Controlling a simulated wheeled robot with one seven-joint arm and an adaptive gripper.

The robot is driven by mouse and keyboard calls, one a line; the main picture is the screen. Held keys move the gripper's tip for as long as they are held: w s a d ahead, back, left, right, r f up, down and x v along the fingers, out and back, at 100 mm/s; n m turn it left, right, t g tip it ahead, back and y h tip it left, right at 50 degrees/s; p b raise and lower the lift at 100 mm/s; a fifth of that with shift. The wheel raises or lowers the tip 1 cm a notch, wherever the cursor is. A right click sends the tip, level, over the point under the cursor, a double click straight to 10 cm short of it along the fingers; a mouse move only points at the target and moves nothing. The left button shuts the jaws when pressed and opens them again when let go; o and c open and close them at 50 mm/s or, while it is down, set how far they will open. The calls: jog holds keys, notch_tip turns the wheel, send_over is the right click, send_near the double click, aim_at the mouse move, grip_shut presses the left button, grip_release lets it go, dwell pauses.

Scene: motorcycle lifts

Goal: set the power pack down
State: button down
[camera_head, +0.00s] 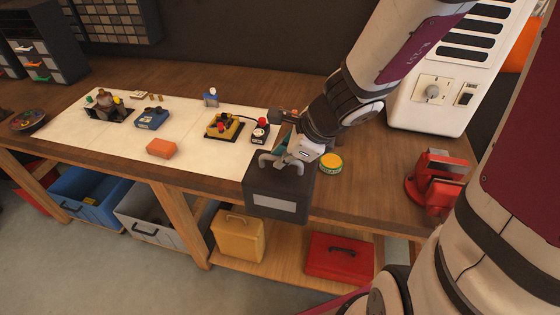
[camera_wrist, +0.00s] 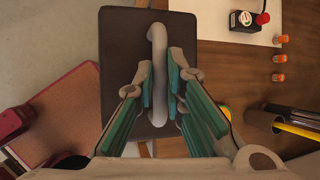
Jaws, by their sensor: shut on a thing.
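The power pack is a dark grey box (camera_head: 262,186) with a pale label on its front and a light grey bar handle on top. My gripper (camera_head: 290,157) is shut on that handle from above. In the wrist view the fingers (camera_wrist: 160,88) close around the handle, with the dark top of the power pack (camera_wrist: 122,50) below them. The pack is roughly upright at the bench's front edge and hides part of that edge. Its underside is hidden, so I cannot tell whether it touches the bench (camera_head: 350,195).
A white mat (camera_head: 195,150) left of the pack holds an orange block (camera_head: 161,148), a blue device (camera_head: 152,117) and a yellow control box (camera_head: 224,126). A green-yellow tin (camera_head: 331,163) and a red vise (camera_head: 432,180) stand right. Bare wood lies between them. Bins and cases sit below.

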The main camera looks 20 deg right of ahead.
jog(key=shift+w+d+f+b, duration=0.15)
jog(key=shift+w+b, duration=0.6)
jog(key=shift+w, duration=0.1)
jog(key=w+d+f, duration=0.1)
jog(key=w+f, duration=0.1)
jog(key=w, duration=0.4)
jog(key=w+d+f+p, duration=0.1)
jog(key=w+f, duration=0.1)
jog(key=w, duration=0.4)
jog(key=shift+w+d+f, duration=0.25)
jog(key=shift+w+d, duration=0.05)
jog(key=shift+w, duration=0.05)
jog(key=shift+f, duration=0.15)
jog(key=c, duration=1.7)
grip_release()
jog(key=shift+s, duration=0.1)
jog(key=shift+o, duration=0.2)
